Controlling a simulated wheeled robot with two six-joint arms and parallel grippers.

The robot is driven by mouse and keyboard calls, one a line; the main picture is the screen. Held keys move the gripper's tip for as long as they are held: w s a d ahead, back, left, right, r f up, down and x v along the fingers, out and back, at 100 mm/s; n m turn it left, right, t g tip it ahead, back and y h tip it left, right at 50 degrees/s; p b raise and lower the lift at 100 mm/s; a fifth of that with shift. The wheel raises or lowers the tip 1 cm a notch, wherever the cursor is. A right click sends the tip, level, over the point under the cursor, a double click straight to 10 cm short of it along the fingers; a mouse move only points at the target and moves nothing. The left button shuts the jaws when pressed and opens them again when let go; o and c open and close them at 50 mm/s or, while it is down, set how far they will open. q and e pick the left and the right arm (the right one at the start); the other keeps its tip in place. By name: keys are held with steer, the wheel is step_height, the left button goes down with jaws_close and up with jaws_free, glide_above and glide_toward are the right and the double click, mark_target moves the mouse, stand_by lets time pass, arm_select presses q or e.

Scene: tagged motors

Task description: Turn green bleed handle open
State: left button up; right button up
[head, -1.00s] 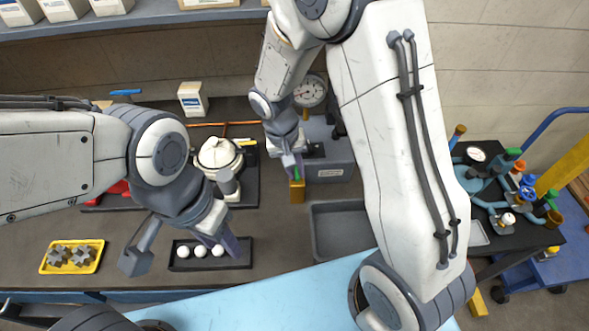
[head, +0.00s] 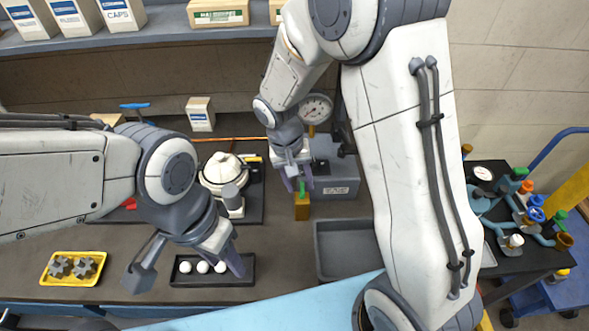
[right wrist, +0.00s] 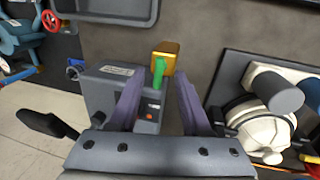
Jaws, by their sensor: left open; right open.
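The green bleed handle (head: 302,188) stands on a brass block (head: 302,207) beside the grey box with the gauge. In the right wrist view the green handle (right wrist: 158,72) and the brass block (right wrist: 166,54) lie between and beyond my two purple fingers. My right gripper (head: 300,184) is open at the handle, one finger on each side; it also shows in the right wrist view (right wrist: 160,98). I cannot tell whether a finger touches the handle. My left gripper (head: 232,258) is open and empty, over the right end of the black tray with white balls.
The grey box (head: 335,172) and round gauge (head: 316,108) stand close behind the handle. An empty grey tray (head: 345,250) lies to the right. The black ball tray (head: 185,277), yellow gear tray (head: 58,280) and a white-topped device (head: 222,170) are to the left.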

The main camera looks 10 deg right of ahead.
step_height(320, 180, up, 8)
steer(key=a+b, duration=0.1)
steer(key=shift+w+a+r, duration=0.15)
steer(key=shift+a+r, duration=0.05)
steer(key=shift+a, duration=0.15)
